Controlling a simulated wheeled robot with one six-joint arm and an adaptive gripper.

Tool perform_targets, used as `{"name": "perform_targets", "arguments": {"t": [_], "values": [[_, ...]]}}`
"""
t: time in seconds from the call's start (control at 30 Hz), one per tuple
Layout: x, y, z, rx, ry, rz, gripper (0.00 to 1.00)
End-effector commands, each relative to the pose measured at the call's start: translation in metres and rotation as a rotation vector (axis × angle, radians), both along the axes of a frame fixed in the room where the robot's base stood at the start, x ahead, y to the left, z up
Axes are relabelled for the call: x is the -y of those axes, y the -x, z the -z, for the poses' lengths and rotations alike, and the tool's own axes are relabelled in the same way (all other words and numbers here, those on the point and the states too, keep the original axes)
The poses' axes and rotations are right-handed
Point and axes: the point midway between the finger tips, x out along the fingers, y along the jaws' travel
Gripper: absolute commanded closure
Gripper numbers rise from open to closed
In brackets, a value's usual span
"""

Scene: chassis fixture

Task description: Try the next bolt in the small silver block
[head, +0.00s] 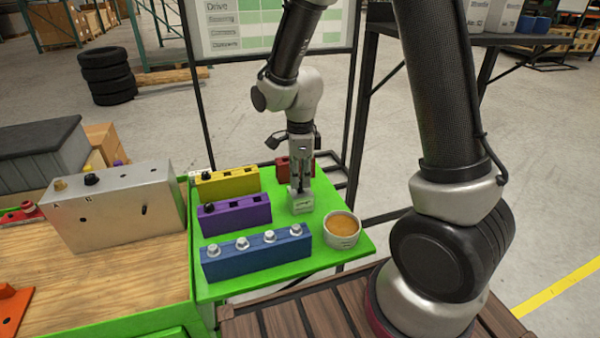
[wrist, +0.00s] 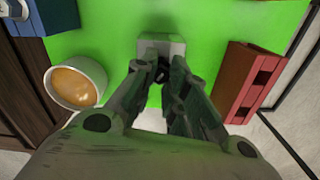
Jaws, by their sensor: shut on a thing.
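The small silver block (head: 301,202) stands on the green board, right of the purple block. My gripper (head: 299,186) points straight down at its top. In the wrist view the fingertips (wrist: 160,76) close together on a small dark bolt (wrist: 162,72) at the near edge of the silver block (wrist: 162,46). The fingers hide most of the bolt, and I cannot tell how far it is in the block. The blue block (head: 256,255) holds several silver bolts. The purple block (head: 235,216) and the yellow block (head: 228,183) each show a dark bolt at the left and open holes.
A round cup with orange-brown contents (head: 342,230) stands close at the right of the silver block. A red block (wrist: 252,84) stands behind it on the green board (head: 325,262).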

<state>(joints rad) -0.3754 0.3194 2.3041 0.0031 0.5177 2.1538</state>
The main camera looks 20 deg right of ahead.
Motion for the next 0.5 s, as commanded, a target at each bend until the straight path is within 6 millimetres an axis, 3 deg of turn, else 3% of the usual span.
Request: {"name": "perform_targets", "arguments": {"t": [0.13, 0.17, 0.3, 0.5], "values": [[0.0001, 0.0001, 0.006, 0.0, 0.0, 0.0, 1.0], [-0.0001, -0.0001, 0.0059, 0.001, 0.0, 0.0, 0.82], [-0.0001, -0.0001, 0.0056, 0.001, 0.0, 0.0, 0.61], [-0.0001, -0.0001, 0.0055, 0.001, 0.0, 0.0, 0.61]]}}
